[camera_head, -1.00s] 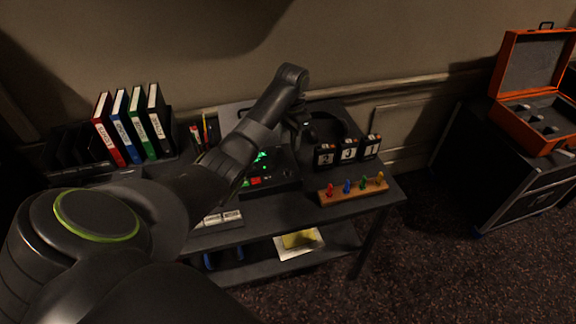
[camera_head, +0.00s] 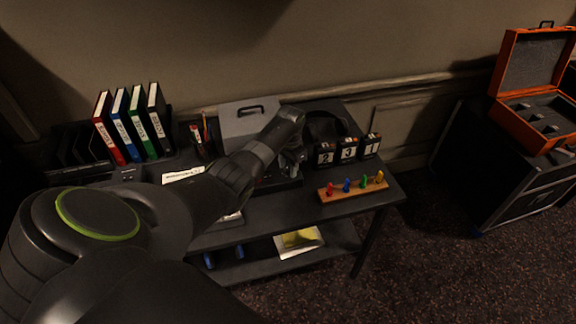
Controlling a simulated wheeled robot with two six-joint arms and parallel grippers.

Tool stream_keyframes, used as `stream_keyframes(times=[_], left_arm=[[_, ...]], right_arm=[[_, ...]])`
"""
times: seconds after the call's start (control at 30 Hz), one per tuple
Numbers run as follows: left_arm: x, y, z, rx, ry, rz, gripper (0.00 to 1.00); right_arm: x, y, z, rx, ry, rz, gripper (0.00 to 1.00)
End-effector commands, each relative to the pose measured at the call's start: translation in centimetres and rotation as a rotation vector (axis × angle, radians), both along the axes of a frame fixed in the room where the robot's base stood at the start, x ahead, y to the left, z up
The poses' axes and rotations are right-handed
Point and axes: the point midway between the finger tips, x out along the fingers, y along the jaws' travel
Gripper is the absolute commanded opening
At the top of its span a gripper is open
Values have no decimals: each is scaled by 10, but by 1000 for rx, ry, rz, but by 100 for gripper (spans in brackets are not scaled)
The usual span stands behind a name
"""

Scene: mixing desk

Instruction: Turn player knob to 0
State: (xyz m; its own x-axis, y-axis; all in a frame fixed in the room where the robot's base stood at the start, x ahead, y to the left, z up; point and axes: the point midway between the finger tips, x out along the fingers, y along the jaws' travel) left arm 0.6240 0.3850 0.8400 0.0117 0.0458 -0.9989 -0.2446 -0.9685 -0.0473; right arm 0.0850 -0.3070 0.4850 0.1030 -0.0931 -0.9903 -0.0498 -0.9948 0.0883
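The mixing device (camera_head: 290,183) is a dark box on the desk, mostly hidden behind my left arm. Its knobs, the player knob among them, cannot be made out. My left gripper (camera_head: 290,168) is low over the device, pointing down. The forearm and wrist hide much of it, and I cannot tell whether its fingers are open or touch anything. My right gripper is out of view.
Number blocks (camera_head: 348,150) stand right of the device, behind a wooden board with coloured pegs (camera_head: 354,190). Binders (camera_head: 132,125) stand at the left. A grey case (camera_head: 240,118) is at the back. An open orange case (camera_head: 540,90) is at the far right.

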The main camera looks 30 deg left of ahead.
Motion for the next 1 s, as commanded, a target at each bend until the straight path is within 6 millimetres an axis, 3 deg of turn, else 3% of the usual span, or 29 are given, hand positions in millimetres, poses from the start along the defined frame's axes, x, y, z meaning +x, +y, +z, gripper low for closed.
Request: stream_keyframes(times=[0.1, 0.4, 0.77, 1.0], left_arm=[[0, 0, 0, 0, 0, 0, 38], [0, 0, 0, 0, 0, 0, 0], [0, 0, 2, -1, 1, 46, 0], [1, 0, 3, -1, 2, 193, 0]], right_arm=[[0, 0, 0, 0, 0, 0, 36], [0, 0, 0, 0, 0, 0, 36], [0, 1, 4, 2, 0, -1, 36], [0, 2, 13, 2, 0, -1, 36]])
